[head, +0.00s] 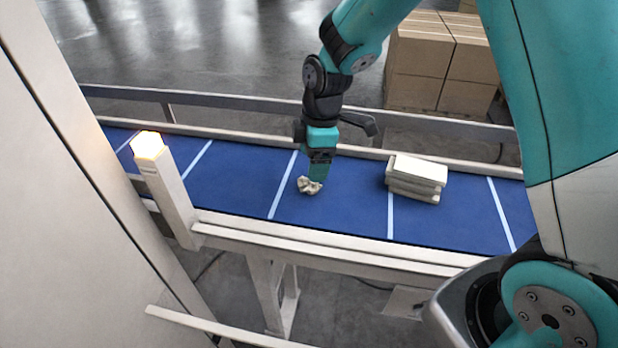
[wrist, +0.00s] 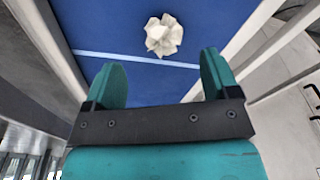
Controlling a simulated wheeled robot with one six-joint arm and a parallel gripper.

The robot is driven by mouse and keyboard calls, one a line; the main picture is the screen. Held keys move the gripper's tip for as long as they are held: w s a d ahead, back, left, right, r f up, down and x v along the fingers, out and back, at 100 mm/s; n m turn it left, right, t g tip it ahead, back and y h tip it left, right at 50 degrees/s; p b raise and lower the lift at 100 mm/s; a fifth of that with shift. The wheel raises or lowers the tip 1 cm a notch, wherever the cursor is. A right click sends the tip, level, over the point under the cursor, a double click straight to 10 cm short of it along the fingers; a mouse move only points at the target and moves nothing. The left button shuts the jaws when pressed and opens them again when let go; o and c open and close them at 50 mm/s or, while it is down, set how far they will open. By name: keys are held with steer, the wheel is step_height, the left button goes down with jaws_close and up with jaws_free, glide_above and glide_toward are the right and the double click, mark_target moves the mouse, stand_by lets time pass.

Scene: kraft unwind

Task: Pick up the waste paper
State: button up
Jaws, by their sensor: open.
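The waste paper (head: 309,186) is a small crumpled off-white ball lying on the blue conveyor belt (head: 240,185). In the wrist view the waste paper (wrist: 163,35) lies beyond the fingertips, roughly centred between them and near a white belt line. My gripper (head: 319,173) points down just above the paper in the head view. In the wrist view my gripper (wrist: 162,70) shows two teal fingers spread apart with nothing between them. The gap in height between fingertips and paper is hard to judge.
A stack of pale flat packs (head: 416,177) sits on the belt to the right of the paper. Rails run along both belt edges. A post with a glowing lamp (head: 148,146) stands at the near left. Cardboard boxes (head: 440,60) stand behind the conveyor.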

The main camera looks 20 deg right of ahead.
mark_target(304, 183)
steer(key=shift+s+a+f+p, duration=0.15)
steer(key=shift+f+p, duration=0.55)
steer(key=shift+f, duration=0.7)
steer(key=shift+w+a+f+p, duration=0.1)
steer(key=shift+a+f+p, duration=0.15)
steer(key=shift+f+p, duration=0.75)
steer(key=shift+f+b, duration=0.35)
steer(key=c, duration=1)
